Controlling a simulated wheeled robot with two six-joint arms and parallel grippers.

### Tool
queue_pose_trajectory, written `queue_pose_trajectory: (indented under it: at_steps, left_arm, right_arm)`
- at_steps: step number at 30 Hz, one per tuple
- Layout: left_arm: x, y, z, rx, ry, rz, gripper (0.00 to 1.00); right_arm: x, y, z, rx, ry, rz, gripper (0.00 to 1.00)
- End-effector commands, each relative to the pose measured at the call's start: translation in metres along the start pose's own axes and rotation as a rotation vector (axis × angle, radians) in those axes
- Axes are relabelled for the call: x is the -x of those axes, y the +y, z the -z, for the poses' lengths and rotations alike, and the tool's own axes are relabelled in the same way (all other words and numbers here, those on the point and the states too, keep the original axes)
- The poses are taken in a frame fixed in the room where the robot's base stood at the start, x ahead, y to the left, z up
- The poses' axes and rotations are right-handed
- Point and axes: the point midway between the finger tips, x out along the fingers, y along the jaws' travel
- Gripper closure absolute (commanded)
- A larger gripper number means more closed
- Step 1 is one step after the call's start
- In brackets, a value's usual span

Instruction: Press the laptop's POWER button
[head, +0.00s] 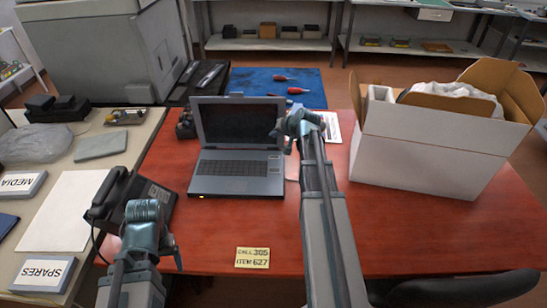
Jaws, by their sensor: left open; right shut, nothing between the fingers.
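The dark grey laptop (236,188) stands open on the red table, its black screen (238,121) facing me and its keyboard (230,168) in view. I cannot make out which mark on it is the POWER button. My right gripper (283,136) is shut and empty. In the picture it overlaps the right edge of the laptop's screen; I cannot tell whether it touches the laptop. My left gripper (150,222) is open and empty, low on the left, in front of a dark desk phone and apart from the laptop.
A white open box (425,148) stands right of the laptop. A blue mat (250,80) with red-handled tools lies behind it. The dark phone (138,193) is at the left table edge. A yellow label card (252,257) lies in front. The table between card and laptop is clear.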

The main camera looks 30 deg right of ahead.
Motion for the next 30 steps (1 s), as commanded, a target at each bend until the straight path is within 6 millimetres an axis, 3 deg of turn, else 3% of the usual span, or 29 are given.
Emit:
queue_pose_trajectory:
  at_steps: [8, 24, 30]
  left_arm:
    - [-0.016, 0.002, 0.001, 0.0, 0.0, 0.0, 0.21]
    - [-0.083, 0.008, 0.005, -0.001, 0.0, 0.0, 0.21]
    - [-0.088, 0.008, 0.005, -0.001, 0.0, 0.0, 0.21]
  right_arm:
    - [-0.011, 0.008, -0.008, 0.0, 0.0, 0.0, 1.0]
    - [-0.058, 0.042, -0.042, 0.0, 0.0, 0.0, 1.0]
    - [-0.062, 0.045, -0.045, 0.0, 0.0, 0.0, 1.0]
